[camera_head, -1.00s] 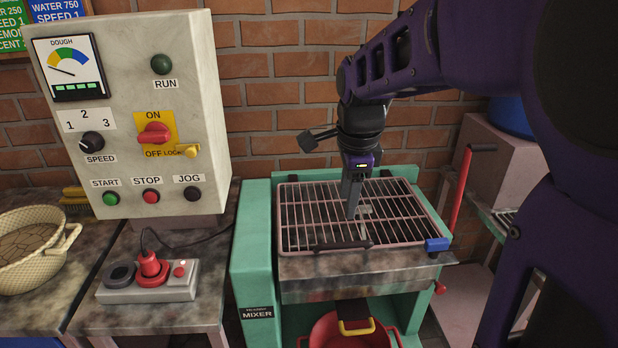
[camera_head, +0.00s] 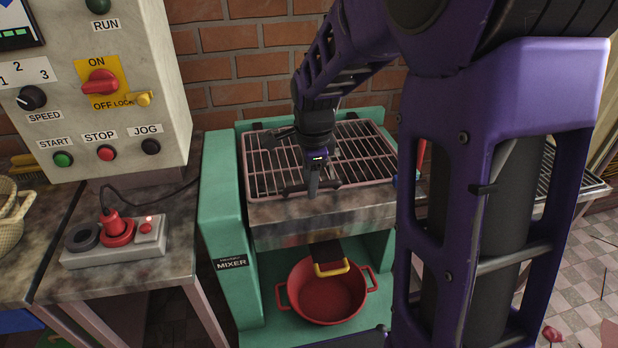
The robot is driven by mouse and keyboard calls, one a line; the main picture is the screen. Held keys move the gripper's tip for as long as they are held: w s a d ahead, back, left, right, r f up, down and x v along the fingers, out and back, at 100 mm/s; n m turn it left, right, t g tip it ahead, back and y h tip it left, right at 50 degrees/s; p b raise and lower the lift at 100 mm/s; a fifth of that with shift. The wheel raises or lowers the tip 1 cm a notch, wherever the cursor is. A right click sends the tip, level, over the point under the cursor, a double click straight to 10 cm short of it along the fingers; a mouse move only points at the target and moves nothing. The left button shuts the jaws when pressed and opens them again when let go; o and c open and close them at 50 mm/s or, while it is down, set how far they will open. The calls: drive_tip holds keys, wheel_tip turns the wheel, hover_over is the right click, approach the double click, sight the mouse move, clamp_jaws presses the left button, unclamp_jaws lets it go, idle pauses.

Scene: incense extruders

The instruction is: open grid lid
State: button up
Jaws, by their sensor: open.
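The grid lid (camera_head: 265,174) is a metal grate with a pale pinkish frame. It lies flat and closed on top of the green mixer (camera_head: 222,215). A dark bar handle (camera_head: 294,188) runs along its front edge. My gripper (camera_head: 313,190) points down at the front edge of the lid, at the right part of the handle. Its jaws are open, but the gap between the fingers is hard to see from here. I cannot tell whether the fingers touch or straddle the handle. My arm hides the right front corner of the lid.
A red pot (camera_head: 325,292) stands in the mixer's lower bay under a dark spout with a yellow rim (camera_head: 332,270). A control panel (camera_head: 150,60) stands at left, above a table with a switch box (camera_head: 115,252). A brick wall (camera_head: 240,62) is close behind the mixer.

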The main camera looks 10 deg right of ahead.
clamp_jaws()
idle(1.3)
